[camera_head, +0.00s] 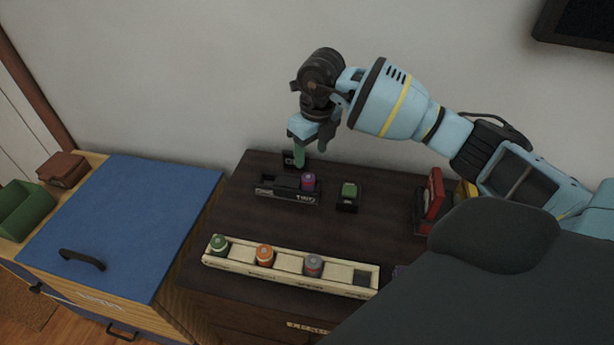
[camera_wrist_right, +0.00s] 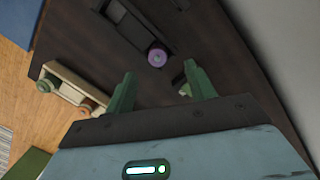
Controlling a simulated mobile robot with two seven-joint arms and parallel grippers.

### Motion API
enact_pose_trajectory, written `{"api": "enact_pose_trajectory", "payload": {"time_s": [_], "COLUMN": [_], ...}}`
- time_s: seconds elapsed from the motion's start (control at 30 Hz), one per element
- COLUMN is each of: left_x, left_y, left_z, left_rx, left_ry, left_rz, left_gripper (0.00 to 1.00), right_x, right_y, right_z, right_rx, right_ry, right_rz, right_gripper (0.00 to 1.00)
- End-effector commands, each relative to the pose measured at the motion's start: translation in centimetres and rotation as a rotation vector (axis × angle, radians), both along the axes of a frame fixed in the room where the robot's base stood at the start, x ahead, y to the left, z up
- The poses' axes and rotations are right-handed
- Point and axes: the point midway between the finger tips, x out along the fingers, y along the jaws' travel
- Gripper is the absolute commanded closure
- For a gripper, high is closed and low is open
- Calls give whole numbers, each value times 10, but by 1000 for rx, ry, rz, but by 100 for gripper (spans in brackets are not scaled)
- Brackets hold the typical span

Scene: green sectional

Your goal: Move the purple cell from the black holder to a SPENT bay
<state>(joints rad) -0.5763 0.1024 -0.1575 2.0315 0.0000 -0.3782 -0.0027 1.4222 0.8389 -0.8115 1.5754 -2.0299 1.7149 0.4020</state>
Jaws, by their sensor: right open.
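The purple cell (camera_head: 308,181) stands at the right end of the black holder (camera_head: 272,191) on the dark cabinet top. It also shows in the right wrist view (camera_wrist_right: 157,57), beyond the fingertips, with the holder (camera_wrist_right: 127,20) behind it. My right gripper (camera_head: 311,150) is open and empty, above and behind the holder; its two green fingers (camera_wrist_right: 160,85) are apart and do not touch the cell. A cream rack (camera_head: 232,265) in front holds green (camera_head: 219,244), orange (camera_head: 264,255) and grey (camera_head: 313,265) cells. Its labels are too small to read. My left gripper is out of view.
A small black holder with a green cell (camera_head: 348,191) stands right of the purple cell. A red item (camera_head: 434,195) stands farther right. A blue-lidded chest (camera_head: 130,225) is at left.

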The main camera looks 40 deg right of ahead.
Motion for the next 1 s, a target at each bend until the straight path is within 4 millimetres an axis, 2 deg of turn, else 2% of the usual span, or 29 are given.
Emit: {"api": "enact_pose_trajectory", "payload": {"time_s": [0.23,0.4,0.57,0.9,1.0], "left_x": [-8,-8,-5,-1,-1], "left_y": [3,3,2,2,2], "left_z": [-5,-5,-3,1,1], "left_rx": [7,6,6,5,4], "left_ry": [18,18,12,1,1], "left_rz": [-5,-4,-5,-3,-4], "left_gripper": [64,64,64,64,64], "right_x": [0,2,2,2,3], "right_y": [1,1,1,5,5], "right_z": [-9,-25,-28,-70,-77], "right_rx": [0,2,2,1,2], "right_ry": [2,1,0,2,1], "right_rz": [0,0,0,1,1], "right_gripper": [45,45,45,45,45]}}
